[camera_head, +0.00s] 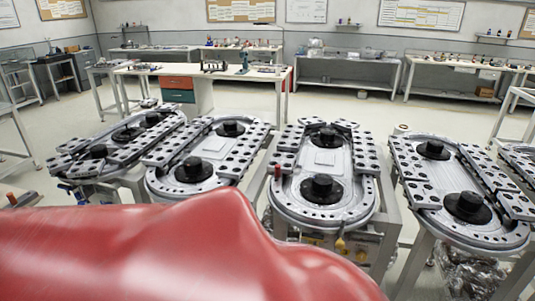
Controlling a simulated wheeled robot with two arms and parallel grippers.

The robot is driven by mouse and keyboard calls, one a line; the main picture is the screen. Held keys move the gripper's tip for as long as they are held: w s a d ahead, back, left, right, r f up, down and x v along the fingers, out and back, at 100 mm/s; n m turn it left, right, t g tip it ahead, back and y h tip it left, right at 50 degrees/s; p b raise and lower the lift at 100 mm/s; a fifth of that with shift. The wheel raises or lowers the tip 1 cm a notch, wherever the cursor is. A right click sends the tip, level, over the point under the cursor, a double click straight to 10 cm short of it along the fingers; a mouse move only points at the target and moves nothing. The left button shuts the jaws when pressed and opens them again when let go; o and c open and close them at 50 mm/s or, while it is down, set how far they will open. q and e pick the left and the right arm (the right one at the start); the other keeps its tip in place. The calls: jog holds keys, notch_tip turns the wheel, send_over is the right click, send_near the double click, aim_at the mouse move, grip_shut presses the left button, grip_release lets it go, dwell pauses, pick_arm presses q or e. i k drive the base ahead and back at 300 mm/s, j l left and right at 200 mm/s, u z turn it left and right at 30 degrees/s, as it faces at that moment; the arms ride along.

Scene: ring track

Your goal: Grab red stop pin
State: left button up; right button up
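A small upright red pin (277,171) stands at the left edge of the middle ring track (281,207). Another small red-topped piece (11,198) shows at the far left edge of the view; I cannot tell what it is. The middle ring track is a grey oval with dark round hubs and perforated links along its sides. My red arm part fills the lower left and hides what lies behind it. Neither of my grippers shows in the head view.
More oval tracks stand beside it, one on the right (427,199) and others to the left (182,196). A white table (135,70) with a drawer unit (178,91) stands behind. Open floor (345,105) lies between the tracks and the rear benches.

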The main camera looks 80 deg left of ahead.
aim_at(278, 167)
jog(key=u, duration=2.75)
jog(key=i+j+u, duration=0.3)
jog(key=j, duration=0.15)
jog(key=i+j+u, duration=0.2)
jog(key=j+u, duration=0.15)
jog(key=j, duration=0.1)
